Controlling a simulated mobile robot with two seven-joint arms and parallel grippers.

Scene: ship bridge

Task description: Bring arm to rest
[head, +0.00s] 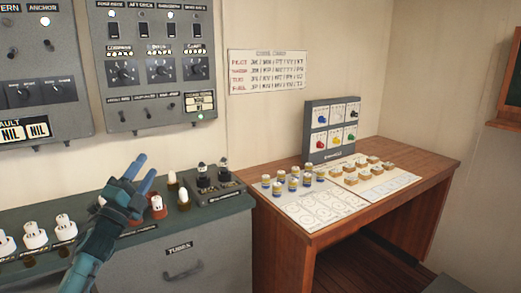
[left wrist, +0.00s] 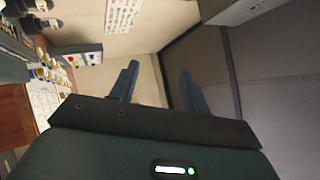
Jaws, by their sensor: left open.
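My left gripper (head: 140,170) is in the head view at the left, raised above the grey cabinet top and in front of the wall panels. Its two blue fingers are apart and point up and to the right. Nothing shows between them. The left wrist view shows the same open fingers (left wrist: 155,85) with only wall and empty space between and beyond them. My right gripper is not in view in either picture.
A grey cabinet (head: 180,268) holds several white knobs and bulbs. Switch panels (head: 155,70) hang on the wall above. To the right, a wooden desk (head: 405,200) carries sheets, several small jars (head: 293,184) and a colour-knob panel (head: 331,130).

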